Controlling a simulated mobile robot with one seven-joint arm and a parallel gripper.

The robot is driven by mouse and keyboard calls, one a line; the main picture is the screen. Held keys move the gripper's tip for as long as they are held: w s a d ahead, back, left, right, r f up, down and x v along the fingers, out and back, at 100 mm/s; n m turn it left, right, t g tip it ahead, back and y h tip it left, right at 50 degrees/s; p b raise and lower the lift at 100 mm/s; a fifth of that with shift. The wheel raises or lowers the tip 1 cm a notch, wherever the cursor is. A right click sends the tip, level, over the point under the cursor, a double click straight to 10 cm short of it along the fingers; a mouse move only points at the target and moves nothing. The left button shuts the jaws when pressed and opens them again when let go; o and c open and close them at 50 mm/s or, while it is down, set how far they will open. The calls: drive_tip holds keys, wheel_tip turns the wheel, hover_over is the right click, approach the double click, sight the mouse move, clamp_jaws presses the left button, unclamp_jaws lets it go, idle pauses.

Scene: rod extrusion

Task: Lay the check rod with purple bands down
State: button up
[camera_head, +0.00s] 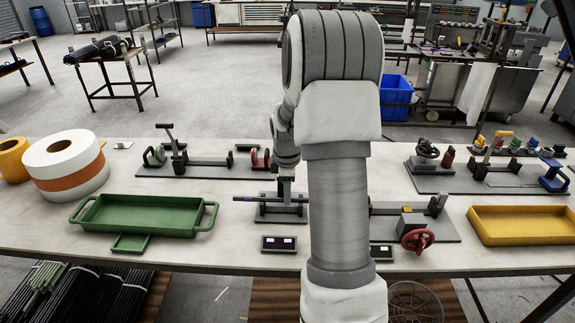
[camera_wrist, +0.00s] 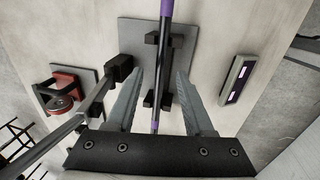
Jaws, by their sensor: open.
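The check rod with purple bands (camera_wrist: 165,38) runs lengthwise through the wrist view, with purple near its top and by the gripper's palm. It appears to lie across black supports (camera_wrist: 149,98) on a grey plate (camera_wrist: 130,30). My gripper (camera_wrist: 160,76) is open, with one finger on each side of the rod and a visible gap to each. In the head view my arm hides part of the stand and the rod's right side.
A dark panel with purple-white squares (camera_head: 279,243) lies in front of the stand. A green tray (camera_head: 140,216) is left, a yellow tray (camera_head: 520,225) right. A fixture with a red handwheel (camera_head: 417,240) stands right of my arm; another with a long bar (camera_head: 210,160) is behind left.

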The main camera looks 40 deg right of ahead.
wheel_tip(320, 180, up, 15)
drive_tip(key=s+a, duration=0.1)
drive_tip(key=s, duration=0.1)
drive_tip(key=shift+a+r, duration=0.15)
drive_tip(key=shift+a, duration=0.2)
drive_tip(key=shift+s, duration=0.15)
